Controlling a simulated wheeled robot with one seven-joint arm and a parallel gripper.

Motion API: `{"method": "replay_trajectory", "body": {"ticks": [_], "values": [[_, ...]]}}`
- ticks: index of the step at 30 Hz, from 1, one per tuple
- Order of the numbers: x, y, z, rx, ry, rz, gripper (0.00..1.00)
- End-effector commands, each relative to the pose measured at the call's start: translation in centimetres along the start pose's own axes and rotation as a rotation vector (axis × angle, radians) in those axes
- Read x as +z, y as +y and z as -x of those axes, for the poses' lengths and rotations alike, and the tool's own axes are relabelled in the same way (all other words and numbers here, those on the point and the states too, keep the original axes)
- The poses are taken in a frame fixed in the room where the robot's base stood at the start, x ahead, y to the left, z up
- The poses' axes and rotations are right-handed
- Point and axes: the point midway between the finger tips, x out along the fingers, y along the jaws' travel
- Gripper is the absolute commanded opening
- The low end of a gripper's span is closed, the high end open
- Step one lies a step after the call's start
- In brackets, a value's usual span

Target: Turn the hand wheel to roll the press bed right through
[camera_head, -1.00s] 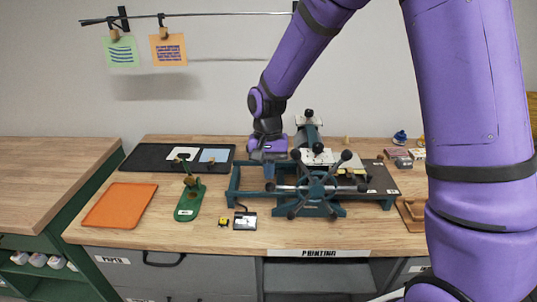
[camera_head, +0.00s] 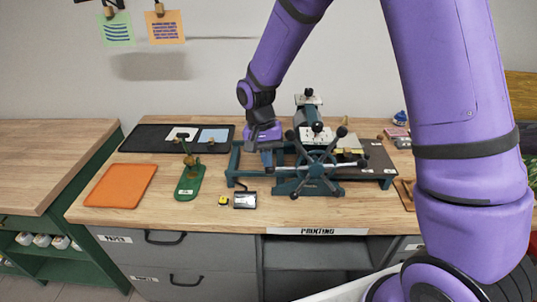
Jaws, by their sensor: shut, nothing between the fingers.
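A green stand tool (camera_head: 188,185), an orange tray (camera_head: 120,186) and a black tray (camera_head: 150,138) with paper sheets lie to the left. My upper arm covers the right side.

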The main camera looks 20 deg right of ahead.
Motion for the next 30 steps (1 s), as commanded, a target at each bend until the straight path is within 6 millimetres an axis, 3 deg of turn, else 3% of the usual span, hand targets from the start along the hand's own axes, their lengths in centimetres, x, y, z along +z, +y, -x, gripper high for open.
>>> {"method": "replay_trajectory", "body": {"ticks": [14,30], "values": [[-1.0,-0.9,-5.4,0.404,0.000,-0.075,0.00],[-2.1,0.9,-10.8,0.838,0.000,-0.164,0.00]]}}
